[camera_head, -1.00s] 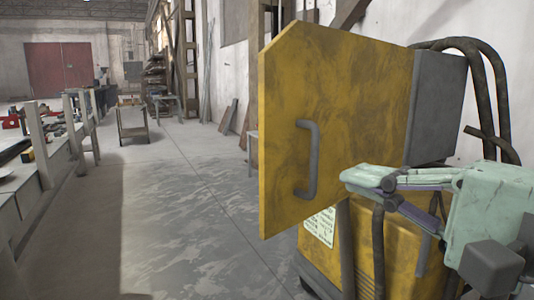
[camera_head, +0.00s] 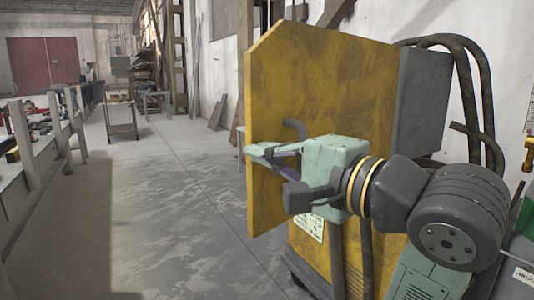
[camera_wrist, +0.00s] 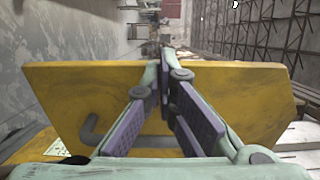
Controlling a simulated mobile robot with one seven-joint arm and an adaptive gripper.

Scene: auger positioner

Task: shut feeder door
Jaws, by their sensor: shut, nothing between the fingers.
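The feeder door (camera_head: 320,80) is a yellow, scuffed panel standing open from the machine, with a grey bar handle on its face. In the head view my gripper (camera_head: 252,149) is in front of the door, its tips near the door's left edge, and it hides most of the handle (camera_head: 295,127). In the wrist view the door (camera_wrist: 85,85) spans the picture behind the fingers, and the handle (camera_wrist: 92,130) lies left of them. My gripper's fingertips (camera_wrist: 164,62) are together and empty. I cannot tell whether they touch the door.
The yellow machine body (camera_head: 310,262) and its grey housing (camera_head: 423,100) stand behind and below the door. Thick dark hoses (camera_head: 470,85) loop at the right. A long bench (camera_head: 40,165) runs along the left. The floor (camera_head: 165,210) between bench and door is clear.

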